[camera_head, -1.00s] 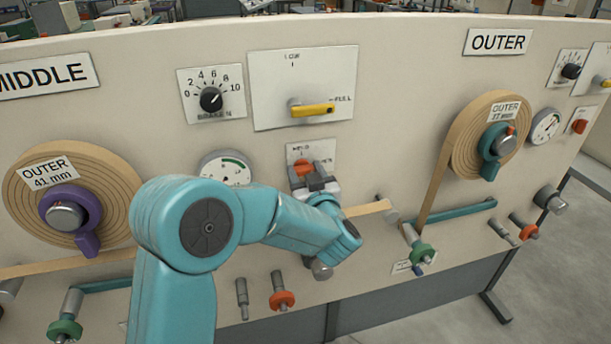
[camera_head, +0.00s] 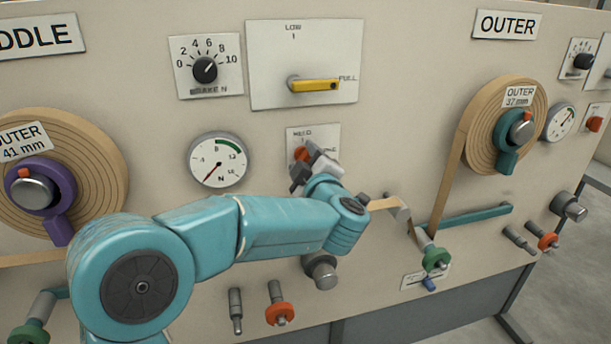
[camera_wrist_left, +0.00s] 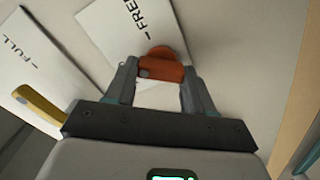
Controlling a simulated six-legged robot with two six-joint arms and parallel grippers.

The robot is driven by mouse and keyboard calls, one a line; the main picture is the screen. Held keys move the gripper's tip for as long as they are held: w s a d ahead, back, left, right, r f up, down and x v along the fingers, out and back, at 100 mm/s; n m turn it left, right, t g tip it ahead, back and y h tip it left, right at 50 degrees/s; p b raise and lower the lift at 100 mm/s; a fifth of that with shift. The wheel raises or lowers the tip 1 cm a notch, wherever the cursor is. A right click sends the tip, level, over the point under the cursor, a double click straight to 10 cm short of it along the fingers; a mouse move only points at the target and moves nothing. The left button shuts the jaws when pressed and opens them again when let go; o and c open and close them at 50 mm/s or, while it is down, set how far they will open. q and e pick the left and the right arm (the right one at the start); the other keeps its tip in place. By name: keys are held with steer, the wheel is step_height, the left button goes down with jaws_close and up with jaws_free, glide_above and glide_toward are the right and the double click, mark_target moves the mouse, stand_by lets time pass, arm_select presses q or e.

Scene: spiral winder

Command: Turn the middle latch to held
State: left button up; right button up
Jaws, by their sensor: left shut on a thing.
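The middle latch is an orange-red knob (camera_head: 301,154) on a white plate (camera_head: 328,138) marked "HELD" at its top and "FREE" at its right, though the gripper partly covers the lettering. My left gripper (camera_head: 307,166) is at the latch and tilted in the head view. In the left wrist view the latch (camera_wrist_left: 161,68) sits between the two fingers of my left gripper (camera_wrist_left: 160,78), which are shut on it. The "FREE" lettering shows beside it there. My right gripper is in neither view.
Above the latch is a yellow lever (camera_head: 315,85) on a larger plate, pointing to "FULL". A dial gauge (camera_head: 218,159) and brake knob (camera_head: 205,69) are to the left. A tape roll (camera_head: 478,135) is to the right. Grey pegs (camera_head: 321,271) stick out below.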

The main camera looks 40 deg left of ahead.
arm_select(q)
steer(key=shift+f+n+b, duration=0.15)
steer(key=shift+n+b, duration=1.45)
steer(key=shift+n, duration=0.15)
steer(key=shift+f+n+b, duration=0.1)
steer(key=shift+n+b, duration=1.5)
steer(key=shift+n, duration=0.15)
steer(key=shift+r, duration=0.1)
steer(key=o, duration=1)
steer(key=shift+w, duration=0.1)
steer(key=shift+o, duration=0.2)
steer(key=v, duration=1.6)
steer(key=shift+s, duration=0.25)
steer(key=shift+d, duration=0.1)
